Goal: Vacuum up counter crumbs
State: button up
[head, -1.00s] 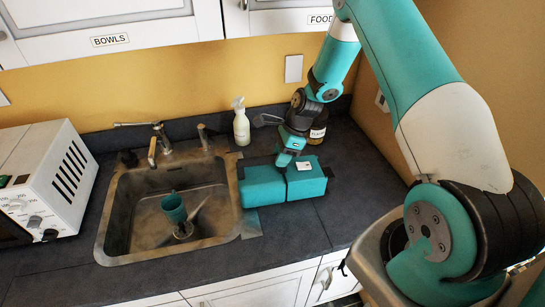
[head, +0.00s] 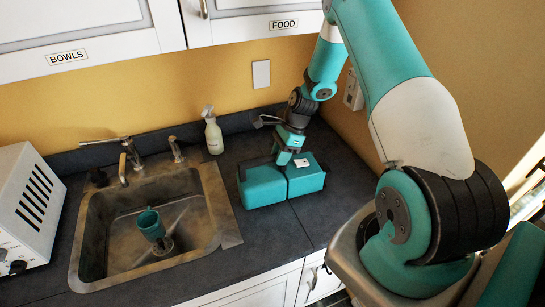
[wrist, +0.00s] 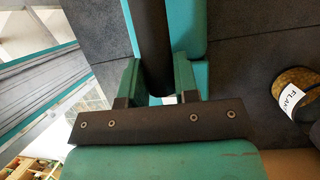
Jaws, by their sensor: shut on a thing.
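A teal two-part, box-like thing with a dark handle (head: 264,186) is at the counter right of the sink. I cannot tell whether it is the vacuum. My gripper (head: 290,152) comes down on it from above. In the wrist view my gripper's fingers (wrist: 156,76) stand on either side of the dark handle (wrist: 152,35) and are shut on it. Whether the teal thing rests on the counter or hangs just above it is unclear. The dark counter (head: 272,230) shows no crumbs that I can make out.
The sink (head: 208,205) holds a teal mug (head: 150,224). A white spray bottle (head: 213,135) stands behind the teal thing. A white appliance (head: 30,205) is at the left. A jar labelled "FLAK..." (wrist: 301,80) is near the gripper. Wall cabinets (head: 80,28) hang above.

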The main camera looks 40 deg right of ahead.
jog(key=shift+s+d, duration=0.25)
jog(key=shift+d, duration=0.6)
jog(key=shift+s+d, duration=0.2)
jog(key=shift+d, duration=0.65)
jog(key=shift+s+d, duration=0.25)
jog(key=shift+d, duration=0.6)
notch_tip(320, 180, up, 3)
jog(key=shift+r+p, duration=0.15)
jog(key=shift+p, duration=1)
jog(key=shift+r, duration=2.6)
